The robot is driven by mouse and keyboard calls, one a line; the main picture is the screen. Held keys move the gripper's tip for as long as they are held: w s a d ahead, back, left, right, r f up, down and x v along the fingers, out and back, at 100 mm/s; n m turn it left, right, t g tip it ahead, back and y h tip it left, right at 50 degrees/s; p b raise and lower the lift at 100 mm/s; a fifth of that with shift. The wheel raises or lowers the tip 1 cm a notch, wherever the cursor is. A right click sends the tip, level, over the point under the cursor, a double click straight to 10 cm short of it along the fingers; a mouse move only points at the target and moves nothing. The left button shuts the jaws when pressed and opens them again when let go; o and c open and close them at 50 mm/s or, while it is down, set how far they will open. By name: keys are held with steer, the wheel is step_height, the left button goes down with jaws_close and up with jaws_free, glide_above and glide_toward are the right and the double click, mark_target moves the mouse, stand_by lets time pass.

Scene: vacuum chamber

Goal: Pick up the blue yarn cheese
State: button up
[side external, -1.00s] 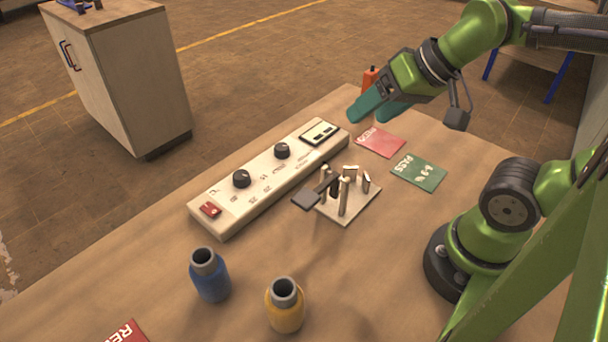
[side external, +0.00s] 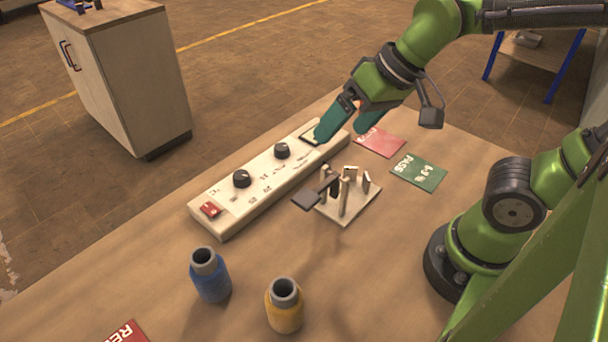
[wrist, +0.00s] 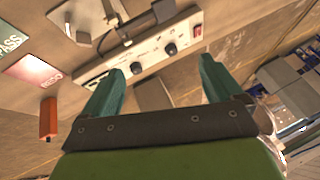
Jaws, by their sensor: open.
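The blue yarn cheese (side external: 210,276) stands upright on the table at the front left in the side view, with a grey tube end on top. A yellow yarn cheese (side external: 285,305) stands upright to its right. My gripper (side external: 340,126) is open and empty above the far end of the control panel, well apart from the blue yarn cheese. In the wrist view my gripper (wrist: 158,75) shows two teal fingers spread wide with nothing between them. I cannot make out the blue yarn cheese in the wrist view.
The long control panel (side external: 265,187) with knobs lies along the far edge. A small stand (side external: 350,211) with upright posts is beside it. A red card (side external: 380,142) and a green PASS card (side external: 419,173) lie farther right. The table around the yarn cheeses is mostly clear.

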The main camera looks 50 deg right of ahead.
steer(key=w+a+n+g, duration=0.3)
steer(key=w+a+n, duration=0.15)
steer(key=a, duration=0.65)
steer(key=n+g+h, duration=0.2)
steer(key=n+h, duration=0.1)
glide_toward(202, 250)
steer(key=f, duration=0.5)
steer(key=s+f, duration=0.1)
steer(key=f, duration=0.2)
steer(key=shift+s+a, duration=0.1)
steer(key=shift+a+f, duration=0.2)
steer(key=shift+f, duration=2.95)
steer(key=c, duration=1.2)
